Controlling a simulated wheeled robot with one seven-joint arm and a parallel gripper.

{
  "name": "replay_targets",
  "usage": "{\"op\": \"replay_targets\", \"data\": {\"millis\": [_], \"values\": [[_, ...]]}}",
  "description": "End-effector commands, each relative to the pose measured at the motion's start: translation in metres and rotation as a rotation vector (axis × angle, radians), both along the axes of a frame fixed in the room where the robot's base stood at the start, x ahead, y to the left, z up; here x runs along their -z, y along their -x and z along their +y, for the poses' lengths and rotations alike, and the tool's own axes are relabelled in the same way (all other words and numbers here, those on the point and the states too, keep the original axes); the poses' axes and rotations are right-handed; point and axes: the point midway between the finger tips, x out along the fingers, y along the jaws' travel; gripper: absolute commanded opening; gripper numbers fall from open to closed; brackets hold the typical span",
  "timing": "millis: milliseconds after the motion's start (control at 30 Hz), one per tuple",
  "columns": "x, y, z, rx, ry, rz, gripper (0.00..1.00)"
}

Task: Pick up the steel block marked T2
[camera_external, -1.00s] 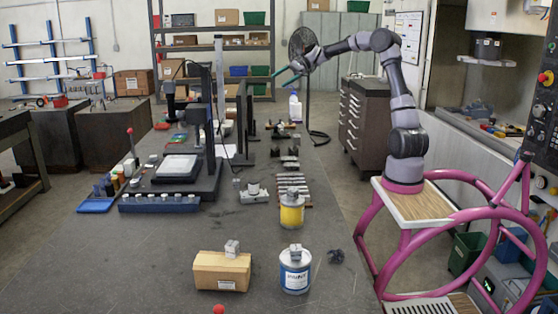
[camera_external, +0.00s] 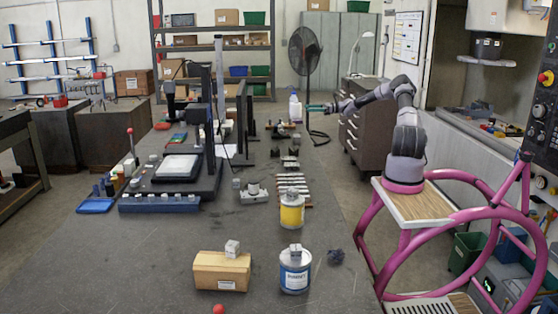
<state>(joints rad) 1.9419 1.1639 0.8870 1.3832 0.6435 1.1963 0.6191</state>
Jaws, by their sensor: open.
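Small steel blocks stand in several places. One block (camera_external: 232,248) is on a cardboard box (camera_external: 220,272), one (camera_external: 295,250) is on a blue and white can (camera_external: 295,276), and one (camera_external: 292,192) is on a yellow can (camera_external: 292,213). Their markings are too small to read, so I cannot tell which is T2.
A row of metal bars (camera_external: 294,188) lies behind the yellow can. A black stand (camera_external: 195,180) with a blue rack (camera_external: 160,203) fills the left side. The front left tabletop is clear.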

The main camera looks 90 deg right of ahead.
Motion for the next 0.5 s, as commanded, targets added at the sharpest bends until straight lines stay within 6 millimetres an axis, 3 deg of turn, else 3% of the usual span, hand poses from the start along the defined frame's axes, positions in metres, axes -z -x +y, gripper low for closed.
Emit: {"op": "replay_targets", "data": {"millis": [33,200,333,500], "values": [[0.035,0.001,0.000,0.002,-0.012,-0.005,1.00],[0.118,0.000,0.000,0.003,-0.007,-0.004,1.00],[0.153,0.000,-0.001,0.002,-0.002,-0.001,1.00],[0.167,-0.011,0.001,-0.002,0.000,0.000,1.00]]}}
